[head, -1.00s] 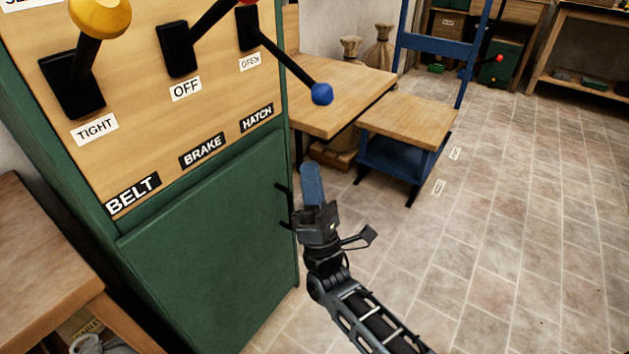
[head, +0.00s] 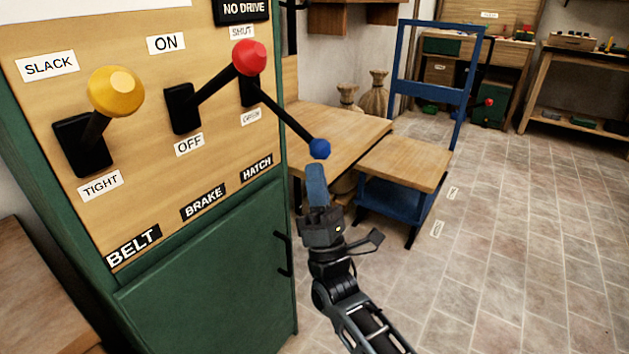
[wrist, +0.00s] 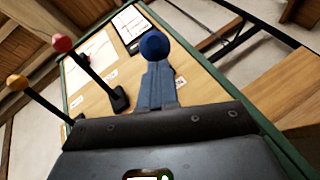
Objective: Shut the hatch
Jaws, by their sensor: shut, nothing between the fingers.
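The hatch lever is a black rod with a blue knob (head: 319,149), at the right side of the control panel above the HATCH label (head: 256,167). Its rod slopes down and outward from a mount between the SHUT label (head: 242,32) and the OPEN label (head: 251,117). My gripper (head: 316,172) is shut and empty, its blue fingers pointing up just below the knob. In the wrist view the knob (wrist: 154,46) appears right at the tips of the closed fingers (wrist: 157,72). I cannot tell whether they touch.
The brake lever's red knob (head: 249,57) and the belt lever's yellow knob (head: 115,91) stick out to the left. The green cabinet (head: 205,270) has a dark handle (head: 283,254). A wooden table (head: 345,135) and a blue-framed stand (head: 405,160) are behind. Floor at right is clear.

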